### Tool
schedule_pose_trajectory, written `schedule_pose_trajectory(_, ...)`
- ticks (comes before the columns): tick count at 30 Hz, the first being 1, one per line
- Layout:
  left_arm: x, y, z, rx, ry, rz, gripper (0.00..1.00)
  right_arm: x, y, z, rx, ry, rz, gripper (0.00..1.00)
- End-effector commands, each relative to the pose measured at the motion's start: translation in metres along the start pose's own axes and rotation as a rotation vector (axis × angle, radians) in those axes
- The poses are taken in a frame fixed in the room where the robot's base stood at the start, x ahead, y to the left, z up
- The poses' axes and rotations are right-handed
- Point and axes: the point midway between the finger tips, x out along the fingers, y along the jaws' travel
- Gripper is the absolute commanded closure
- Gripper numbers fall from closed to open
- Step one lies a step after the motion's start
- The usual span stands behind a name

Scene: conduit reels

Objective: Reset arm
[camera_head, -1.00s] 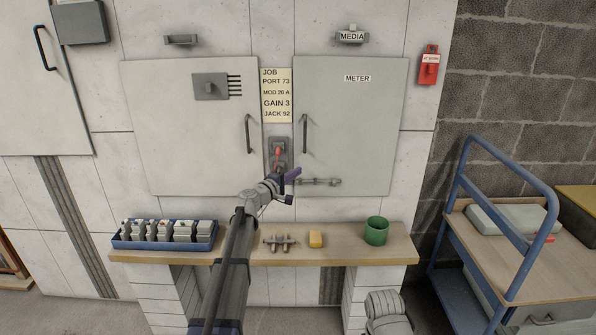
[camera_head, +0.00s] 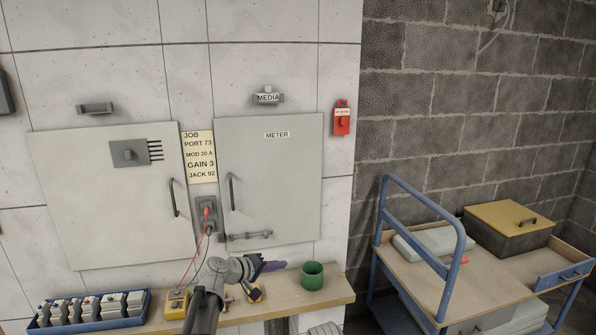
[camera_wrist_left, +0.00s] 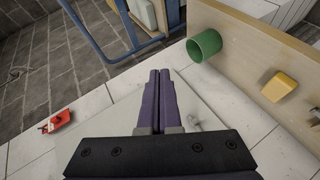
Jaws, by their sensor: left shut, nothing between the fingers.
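My left gripper (camera_head: 272,266) is in front of the wall, just above the shelf and left of the green cup (camera_head: 312,275). Its purple fingers (camera_wrist_left: 160,95) are together in the left wrist view, with nothing between them. My left arm comes up from the bottom and hides part of the shelf. The right gripper is not seen.
The wooden shelf (camera_head: 338,292) bears a blue tray (camera_head: 88,318) of grey parts, a yellow device (camera_head: 177,303) with leads rising to a wall socket (camera_head: 207,215), and a yellow block (camera_head: 255,293). The METER door (camera_head: 270,180) is shut. A blue-railed cart (camera_head: 405,245) stands right.

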Motion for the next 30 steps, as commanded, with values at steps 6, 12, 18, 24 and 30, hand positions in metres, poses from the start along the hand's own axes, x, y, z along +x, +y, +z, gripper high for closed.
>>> schedule_pose_trajectory(6,-0.042,0.025,0.161,0.312,-0.387,-0.341,1.0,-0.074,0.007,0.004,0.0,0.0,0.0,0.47)
schedule_pose_trajectory(12,-0.128,0.016,0.244,0.564,-0.66,-0.706,1.0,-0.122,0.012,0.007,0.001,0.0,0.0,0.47)
schedule_pose_trajectory(18,-0.189,0.012,0.264,0.691,-0.772,-0.945,1.0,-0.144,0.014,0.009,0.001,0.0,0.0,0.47)
schedule_pose_trajectory(24,-0.204,0.01,0.265,0.721,-0.794,-1.015,1.0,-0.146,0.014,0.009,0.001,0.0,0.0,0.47)
schedule_pose_trajectory(30,-0.203,0.009,0.265,0.721,-0.793,-1.014,1.0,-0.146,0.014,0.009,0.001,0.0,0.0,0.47)
